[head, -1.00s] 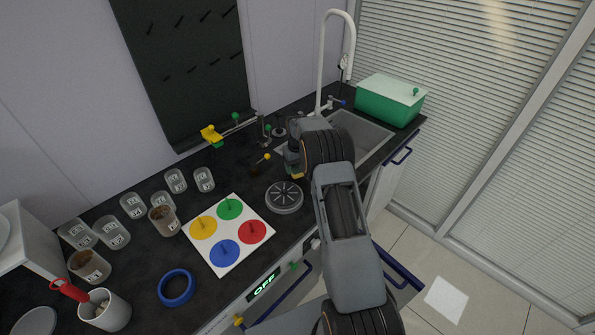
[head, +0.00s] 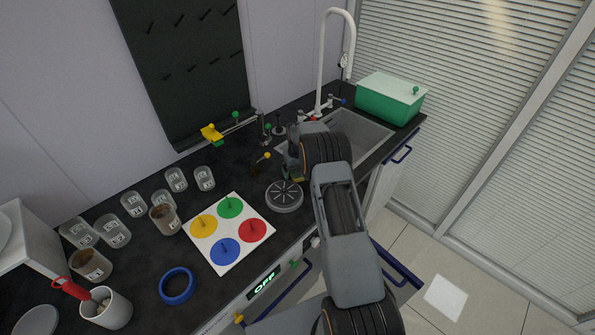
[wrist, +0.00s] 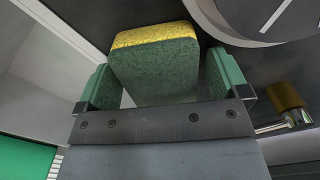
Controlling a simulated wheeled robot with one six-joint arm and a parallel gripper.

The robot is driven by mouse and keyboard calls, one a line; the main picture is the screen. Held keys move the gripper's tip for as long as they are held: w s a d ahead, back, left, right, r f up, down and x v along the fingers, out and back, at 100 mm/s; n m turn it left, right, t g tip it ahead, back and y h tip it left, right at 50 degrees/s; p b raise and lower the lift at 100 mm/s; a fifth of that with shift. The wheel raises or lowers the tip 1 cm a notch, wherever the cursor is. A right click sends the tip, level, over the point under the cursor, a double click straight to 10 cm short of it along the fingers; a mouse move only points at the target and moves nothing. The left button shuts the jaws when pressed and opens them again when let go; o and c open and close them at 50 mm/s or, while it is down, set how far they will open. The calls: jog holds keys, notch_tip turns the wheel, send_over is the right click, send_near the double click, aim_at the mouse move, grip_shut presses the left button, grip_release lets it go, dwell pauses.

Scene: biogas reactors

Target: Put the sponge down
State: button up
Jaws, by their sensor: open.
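The sponge (wrist: 155,68), green with a yellow layer, shows in the wrist view between the two green fingertips of my gripper (wrist: 165,82). The jaws are open, with a gap on the right side of the sponge. The sponge is over the dark counter strip between the sink edge and the round grey plate. I cannot tell whether its underside touches the counter. In the head view my arm hides most of the gripper and sponge, just right of the round plate (head: 284,196).
The sink (head: 362,137) with a white tap (head: 323,62) lies behind my arm. A green box (head: 388,103) stands at the right end. A board with coloured discs (head: 240,258), a blue ring (head: 177,286) and several jars lie left. A brown knob (wrist: 286,96) is near the gripper.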

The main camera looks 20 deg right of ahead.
jog(key=s+a+r+t+b, duration=0.1)
jog(key=s+a+r, duration=0.1)
jog(key=r, duration=0.8)
jog(key=s+a+r+b, duration=0.1)
jog(key=s+a+r, duration=0.15)
jog(key=r, duration=0.75)
jog(key=s+a+r+t, duration=0.1)
jog(key=s+a+r, duration=0.2)
jog(key=s, duration=0.6)
jog(key=s+a+r+t, duration=0.1)
jog(key=s+a+r, duration=0.3)
jog(key=s, duration=0.6)
jog(key=s+a+f+t, duration=0.1)
jog(key=s+f, duration=0.2)
jog(key=s, duration=0.6)
jog(key=shift+a+f, duration=0.15)
jog(key=shift+a, duration=0.15)
